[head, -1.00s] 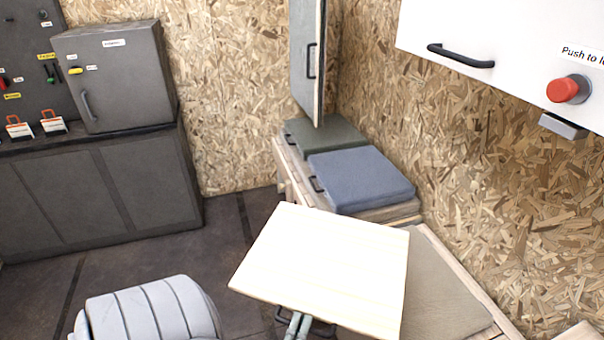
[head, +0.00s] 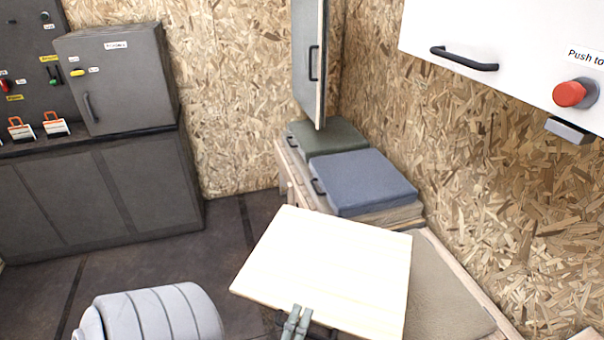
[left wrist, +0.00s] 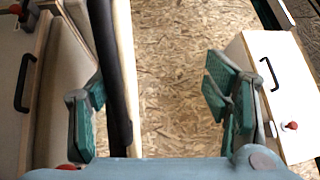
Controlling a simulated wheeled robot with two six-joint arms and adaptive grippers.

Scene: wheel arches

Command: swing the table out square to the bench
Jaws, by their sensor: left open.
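The table (head: 330,262) is a pale wooden board in the lower middle of the head view, overlapping the bench (head: 445,295) on its right. Its edges look skewed to the bench's long edge. My left gripper (head: 297,314) is at the table's near edge, beside a dark handle (head: 322,329) that is partly hidden. In the left wrist view my left gripper (left wrist: 157,105) is open. A dark bar (left wrist: 113,65) and a pale board edge (left wrist: 126,65) stand between its fingers, nearer the left finger. I cannot tell whether they touch. My right gripper is not in view.
Blue (head: 360,180) and green (head: 328,136) cushions lie on the bench beyond the table. A white cabinet (head: 505,40) hangs at upper right, a grey cupboard (head: 95,195) stands at left. Open floor (head: 225,235) lies left of the table.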

